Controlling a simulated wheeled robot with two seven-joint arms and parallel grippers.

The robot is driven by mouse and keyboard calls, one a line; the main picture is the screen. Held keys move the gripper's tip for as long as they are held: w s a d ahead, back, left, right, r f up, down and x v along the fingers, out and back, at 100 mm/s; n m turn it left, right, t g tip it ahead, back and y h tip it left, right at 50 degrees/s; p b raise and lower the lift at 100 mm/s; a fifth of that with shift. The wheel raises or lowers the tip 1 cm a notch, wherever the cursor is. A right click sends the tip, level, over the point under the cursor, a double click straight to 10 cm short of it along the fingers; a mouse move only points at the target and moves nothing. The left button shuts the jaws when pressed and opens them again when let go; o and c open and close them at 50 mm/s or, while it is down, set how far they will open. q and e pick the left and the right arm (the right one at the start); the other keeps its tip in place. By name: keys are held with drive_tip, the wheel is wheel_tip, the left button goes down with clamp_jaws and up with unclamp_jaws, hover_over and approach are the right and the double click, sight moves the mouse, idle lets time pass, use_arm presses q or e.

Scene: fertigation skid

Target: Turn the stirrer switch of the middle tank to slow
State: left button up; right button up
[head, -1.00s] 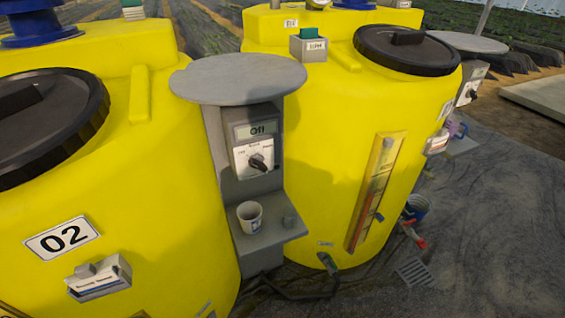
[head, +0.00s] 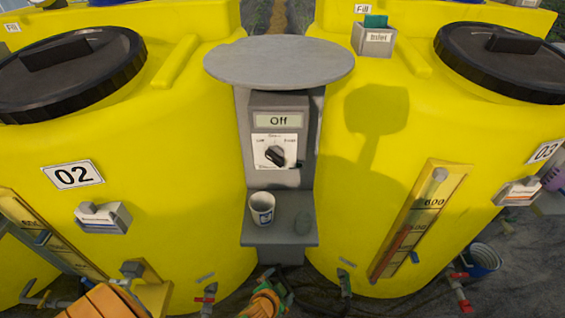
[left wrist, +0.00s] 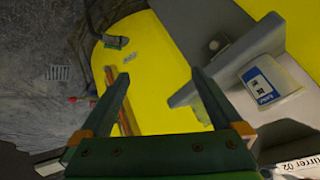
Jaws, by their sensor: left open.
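The stirrer switch, a black knob (head: 275,156) on a white plate, is on a grey post (head: 242,120) between tank 02 (head: 150,200) and tank 03 (head: 345,220). The display (head: 278,121) above it reads "Off". Small words sit above the knob on both sides, too small to read surely. My left gripper (head: 268,298) is low in front of the post, below the shelf and apart from the knob. In the left wrist view its jaws (left wrist: 162,80) are open with nothing between them. A "Stirrer 02" label (left wrist: 308,165) shows there. My right gripper is not in view.
A round grey cover (head: 280,62) overhangs the switch. Level gauges and red-handled valves line the tank fronts.

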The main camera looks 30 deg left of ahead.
use_arm(q)
drive_tip(key=w+a+r+t+y+b, duration=0.1)
drive_tip(key=w+a+r+t+y, duration=0.15)
drive_tip(key=w+r, duration=0.6)
drive_tip(key=n+t+y+b, duration=0.2)
drive_tip(key=t+y, duration=0.3)
approach(274, 161)
drive_tip(key=x, duration=0.5)
drive_tip(key=shift+w+a+r+y+p, duration=0.1)
drive_tip(key=shift+w+r+y+p, duration=0.15)
drive_tip(key=shift+p, duration=0.1)
drive_tip(key=x, duration=0.4)
drive_tip(key=shift+w+a+f, duration=0.2)
drive_tip(key=shift+w+f, duration=0.15)
drive_tip(key=c, duration=1.3)
